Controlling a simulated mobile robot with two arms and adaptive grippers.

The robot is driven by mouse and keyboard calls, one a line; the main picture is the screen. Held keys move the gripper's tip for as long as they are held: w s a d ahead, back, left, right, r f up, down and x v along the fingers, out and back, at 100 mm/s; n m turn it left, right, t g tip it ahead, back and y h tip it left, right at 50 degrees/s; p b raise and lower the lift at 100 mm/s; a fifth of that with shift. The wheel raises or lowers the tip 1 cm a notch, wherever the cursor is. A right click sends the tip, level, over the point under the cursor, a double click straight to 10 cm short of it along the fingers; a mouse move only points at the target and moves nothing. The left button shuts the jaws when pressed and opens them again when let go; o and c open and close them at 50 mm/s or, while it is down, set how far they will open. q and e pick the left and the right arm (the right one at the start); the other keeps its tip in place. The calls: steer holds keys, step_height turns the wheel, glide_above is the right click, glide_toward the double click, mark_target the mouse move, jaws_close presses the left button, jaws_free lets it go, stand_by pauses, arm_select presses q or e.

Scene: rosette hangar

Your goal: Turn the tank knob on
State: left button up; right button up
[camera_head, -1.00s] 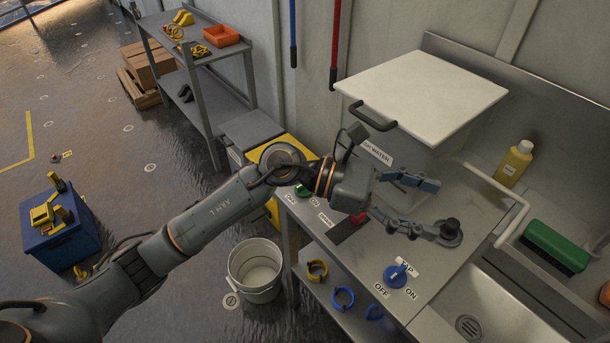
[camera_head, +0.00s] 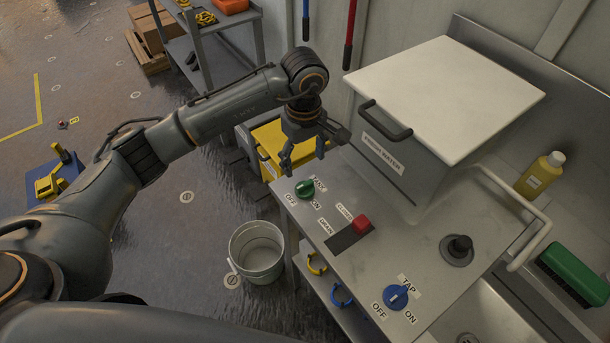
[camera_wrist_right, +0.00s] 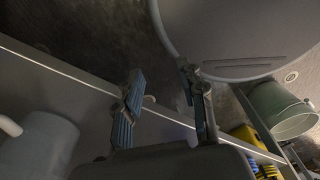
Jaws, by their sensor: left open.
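The tank knob (camera_head: 305,189) is a small green knob near the left end of the grey counter in the head view. A TANK label is beside it, with OFF at its lower left and ON at its lower right. I cannot tell which way it is turned. My left gripper (camera_head: 304,162) points down just above and behind the knob, with its fingers apart and nothing between them. It looks apart from the knob. My right gripper (camera_wrist_right: 162,80) shows only in the right wrist view. Its fingers are spread and empty.
A red slider (camera_head: 361,224) and a blue tap knob (camera_head: 396,296) are on the counter (camera_head: 415,245). A grey tank with a white lid (camera_head: 445,95) stands behind them. A bucket (camera_head: 257,252) is on the floor to the left. A yellow bottle (camera_head: 541,174) is at the right.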

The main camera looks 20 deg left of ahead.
mark_target(304, 184)
arm_select(q)
step_height(304, 184, down, 4)
steer(key=shift+w+p, duration=0.1)
steer(key=shift+p, duration=0.4)
step_height(304, 184, down, 4)
steer(key=shift+r+p, duration=0.1)
steer(key=shift+p, duration=0.4)
steer(key=shift+f, duration=0.35)
steer(key=shift+w+f, duration=0.1)
steer(key=shift+f, duration=0.15)
steer(key=c, duration=1.2)
steer(key=shift+o, duration=0.2)
arm_select(e)
steer(key=shift+w+r, duration=0.4)
steer(key=shift+r, duration=0.25)
steer(key=shift+w+r, duration=0.4)
steer(key=shift+r, duration=0.2)
